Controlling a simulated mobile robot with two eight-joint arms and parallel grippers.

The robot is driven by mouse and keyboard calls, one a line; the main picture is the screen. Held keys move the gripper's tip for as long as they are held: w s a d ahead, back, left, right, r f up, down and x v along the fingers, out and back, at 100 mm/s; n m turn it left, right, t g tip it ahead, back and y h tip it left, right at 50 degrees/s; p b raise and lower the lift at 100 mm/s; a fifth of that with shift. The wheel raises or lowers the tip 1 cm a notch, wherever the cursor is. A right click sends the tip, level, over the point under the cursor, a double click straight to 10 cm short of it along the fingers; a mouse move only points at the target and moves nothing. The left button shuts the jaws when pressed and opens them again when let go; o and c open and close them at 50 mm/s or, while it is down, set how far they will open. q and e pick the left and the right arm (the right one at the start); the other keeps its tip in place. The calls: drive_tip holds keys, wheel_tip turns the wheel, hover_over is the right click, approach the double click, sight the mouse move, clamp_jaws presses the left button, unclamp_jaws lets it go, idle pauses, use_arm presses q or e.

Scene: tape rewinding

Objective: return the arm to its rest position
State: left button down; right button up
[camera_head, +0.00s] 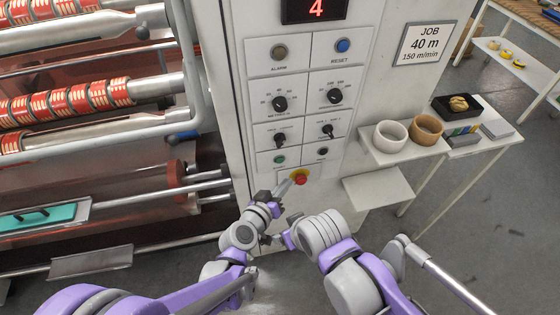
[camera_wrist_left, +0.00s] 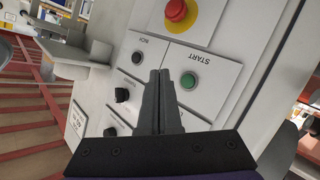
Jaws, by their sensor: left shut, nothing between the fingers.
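My left gripper (camera_head: 284,188) is in front of the lower part of the grey control panel (camera_head: 349,72), just left of the red stop button (camera_head: 300,179) on its yellow base. In the left wrist view its two fingers (camera_wrist_left: 161,76) are shut together with nothing between them.
Rollers with red and cream tape (camera_head: 70,102) fill the left. A red 4 shows on the display (camera_head: 316,9). A white shelf (camera_head: 408,148) at the right holds a white ring (camera_head: 390,136) and a brown ring (camera_head: 426,130). Open grey floor lies at the lower right.

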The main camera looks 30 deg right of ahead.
idle(0.6)
use_arm(q)
drive_tip(key=a+r+n+y, duration=0.25)
drive_tip(key=a+y, duration=0.25)
drive_tip(key=a, duration=1.4)
drive_tip(key=s+a+n+g+y, duration=0.1)
drive_tip(key=s+a+y, duration=0.1)
drive_tip(key=s+a, duration=0.2)
drive_tip(key=s+a+n+y, duration=0.1)
drive_tip(key=s+a, duration=0.3)
drive_tip(key=a, duration=0.6)
drive_tip(key=s+a+f+n+g+y, duration=0.1)
drive_tip(key=s+a+y, duration=0.3)
drive_tip(key=a, duration=0.3)
drive_tip(key=shift+s+a+g, duration=0.3)
drive_tip(key=shift+s+a, duration=0.05)
drive_tip(key=shift+s, duration=0.2)
drive_tip(key=shift+f, duration=0.1)
idle(2.8)
